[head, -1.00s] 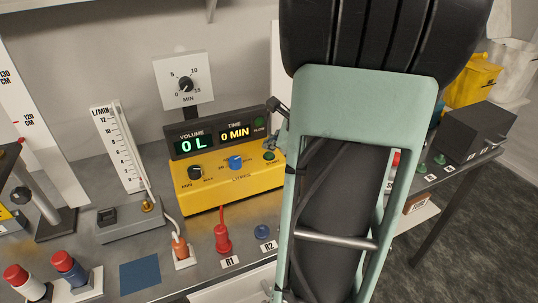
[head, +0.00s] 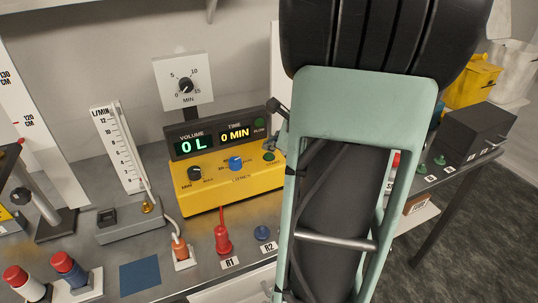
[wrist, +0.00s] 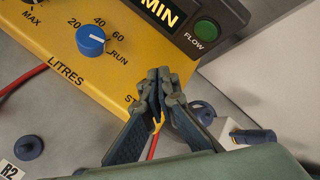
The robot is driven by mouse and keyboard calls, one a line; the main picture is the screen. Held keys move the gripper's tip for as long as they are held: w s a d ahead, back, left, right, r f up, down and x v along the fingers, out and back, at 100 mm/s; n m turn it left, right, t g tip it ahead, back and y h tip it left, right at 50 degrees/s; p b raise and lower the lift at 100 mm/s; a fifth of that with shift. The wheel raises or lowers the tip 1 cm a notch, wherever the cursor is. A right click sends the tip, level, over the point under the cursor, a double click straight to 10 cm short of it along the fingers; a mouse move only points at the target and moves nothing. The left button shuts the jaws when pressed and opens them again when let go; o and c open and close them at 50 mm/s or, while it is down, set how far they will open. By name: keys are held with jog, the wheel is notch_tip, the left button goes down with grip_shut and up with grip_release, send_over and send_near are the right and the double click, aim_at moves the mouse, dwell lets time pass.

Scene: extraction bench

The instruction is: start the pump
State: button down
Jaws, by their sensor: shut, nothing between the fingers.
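The yellow pump box (head: 225,188) sits on the bench with a black display panel (head: 219,136) above it, reading 0 L and 0 MIN. A green START button (head: 269,157) is at the right end of its face. A black knob (head: 195,173) is on the left of the face. My gripper (wrist: 163,82) is shut and empty over the START corner in the wrist view, hiding the button and most of its label. I cannot tell whether it touches.
A red R1 plug (head: 222,240) and blue R2 socket (head: 262,233) lie in front of the box. A flow gauge (head: 119,147) stands left, a MIN dial (head: 184,84) behind. A dark FLOW lamp (wrist: 206,31) is on the panel. My arm covers the bench's right part.

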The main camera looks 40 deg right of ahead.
aim_at(270, 156)
jog(key=shift+f, duration=0.15)
jog(key=shift+f+b, duration=0.25)
jog(key=shift+b, duration=0.2)
jog(key=shift+f+b, duration=0.45)
dwell(0.4)
jog(key=shift+r, duration=0.15)
jog(key=shift+r+p, duration=0.65)
jog(key=shift+r, duration=0.05)
jog(key=shift+r, duration=0.1)
notch_tip(270, 156, up, 5)
jog(key=p, duration=0.4)
dwell(0.9)
